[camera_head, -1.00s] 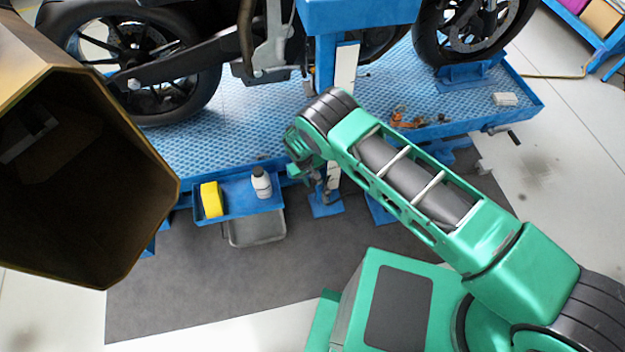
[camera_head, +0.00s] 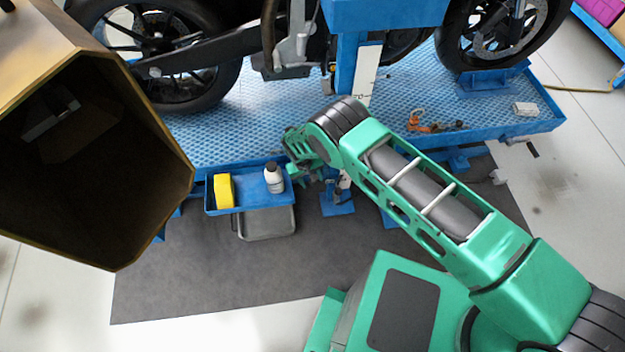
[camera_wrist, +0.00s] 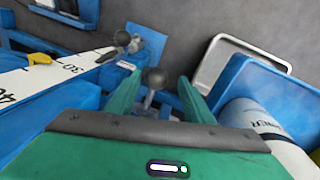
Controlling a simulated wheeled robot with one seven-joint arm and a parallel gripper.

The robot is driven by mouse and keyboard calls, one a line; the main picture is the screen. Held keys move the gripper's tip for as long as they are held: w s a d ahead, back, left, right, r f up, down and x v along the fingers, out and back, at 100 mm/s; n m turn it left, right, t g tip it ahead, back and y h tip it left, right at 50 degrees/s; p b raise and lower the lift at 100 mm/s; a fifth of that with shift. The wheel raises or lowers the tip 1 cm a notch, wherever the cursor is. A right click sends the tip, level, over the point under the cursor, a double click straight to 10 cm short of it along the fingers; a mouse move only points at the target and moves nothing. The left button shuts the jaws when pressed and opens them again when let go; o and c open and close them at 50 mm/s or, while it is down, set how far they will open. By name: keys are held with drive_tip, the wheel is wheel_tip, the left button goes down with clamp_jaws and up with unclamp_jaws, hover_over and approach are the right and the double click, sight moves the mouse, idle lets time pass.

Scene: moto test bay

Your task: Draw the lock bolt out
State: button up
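In the wrist view, a dark round knob on a short metal stem (camera_wrist: 153,78), seemingly the lock bolt, stands between the green fingertips of my gripper (camera_wrist: 157,88). Gaps show on both sides of the knob, so my gripper looks open and not touching it. A second dark knob (camera_wrist: 123,38) sits farther off, beside the white scale (camera_wrist: 72,70) with black numbers. In the head view, my gripper (camera_head: 298,152) is at the near edge of the blue lift, by its post. The bolt cannot be made out there.
A blue tray (camera_head: 240,208) holding a yellow block (camera_head: 224,191) and a white bottle (camera_head: 274,178) is just left of my gripper. In the wrist view the bottle (camera_wrist: 248,114) is close to the right finger. A grey pan (camera_head: 266,224) hangs below. Dark floor mat lies clear in front.

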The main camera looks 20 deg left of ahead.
wheel_tip(320, 180, up, 10)
drive_tip(key=s+a, duration=0.1)
drive_tip(key=shift+s+a+r, duration=0.2)
drive_tip(key=shift+a+r, duration=0.05)
idle(0.8)
